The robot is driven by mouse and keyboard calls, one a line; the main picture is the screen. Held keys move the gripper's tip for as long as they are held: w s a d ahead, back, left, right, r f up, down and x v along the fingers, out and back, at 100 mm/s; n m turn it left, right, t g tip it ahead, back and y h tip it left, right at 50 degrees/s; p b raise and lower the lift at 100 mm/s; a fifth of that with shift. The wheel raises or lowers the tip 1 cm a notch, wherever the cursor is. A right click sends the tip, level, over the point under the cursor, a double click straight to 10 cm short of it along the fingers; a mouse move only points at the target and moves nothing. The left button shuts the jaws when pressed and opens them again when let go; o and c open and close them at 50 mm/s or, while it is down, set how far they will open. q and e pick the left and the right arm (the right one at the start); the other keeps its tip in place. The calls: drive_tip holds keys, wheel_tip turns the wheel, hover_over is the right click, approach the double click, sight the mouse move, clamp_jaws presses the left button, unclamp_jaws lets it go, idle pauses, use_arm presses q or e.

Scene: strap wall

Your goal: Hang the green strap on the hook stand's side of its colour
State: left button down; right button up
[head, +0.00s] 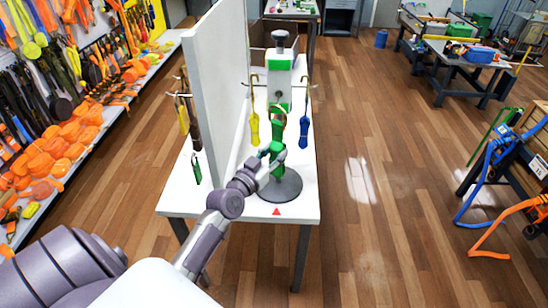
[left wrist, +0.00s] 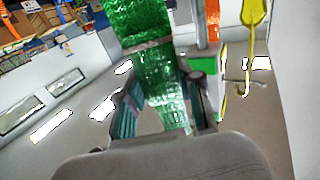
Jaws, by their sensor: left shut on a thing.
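My left gripper (head: 273,155) is shut on the green strap (head: 277,124), in front of the hook stand. In the left wrist view the green strap (left wrist: 155,75) runs between the fingers (left wrist: 165,108). A tan loop tops the strap in the head view. The hook stand has a round grey base (head: 281,188), a grey top knob and a green-and-white near face (head: 280,70). A yellow strap (head: 254,126) hangs from its left hook and a blue strap (head: 304,132) from its right hook. I cannot tell whether the green strap touches a hook. My right gripper is not in view.
The stand is on a white table (head: 240,203) with a red triangle at the front edge. A tall white panel (head: 213,85) stands left of it. More straps (head: 183,115) hang beyond the panel. Orange goods fill the left shelves (head: 60,150).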

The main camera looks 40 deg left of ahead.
use_arm(q)
drive_tip(key=shift+w+a+f+b, duration=0.1)
drive_tip(key=shift+w+a+b, duration=0.25)
drive_tip(key=shift+w, duration=0.2)
drive_tip(key=shift+w+a+f+b, duration=0.1)
drive_tip(key=shift+w+a+b, duration=0.2)
drive_tip(key=shift+w, duration=0.25)
drive_tip(key=shift+w+a+f+b, duration=0.25)
drive_tip(key=shift+w+a+b, duration=0.2)
drive_tip(key=shift+w+b, duration=0.25)
drive_tip(key=shift+w+a+f+b, duration=0.2)
drive_tip(key=shift+w+a+b, duration=0.35)
drive_tip(key=shift+w, duration=0.2)
drive_tip(key=shift+w+a+f+b, duration=0.25)
drive_tip(key=shift+w+a+b, duration=0.15)
drive_tip(key=shift+w+b, duration=0.3)
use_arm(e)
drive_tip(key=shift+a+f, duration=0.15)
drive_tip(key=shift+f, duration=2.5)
use_arm(q)
drive_tip(key=c, duration=0.7)
unclamp_jaws()
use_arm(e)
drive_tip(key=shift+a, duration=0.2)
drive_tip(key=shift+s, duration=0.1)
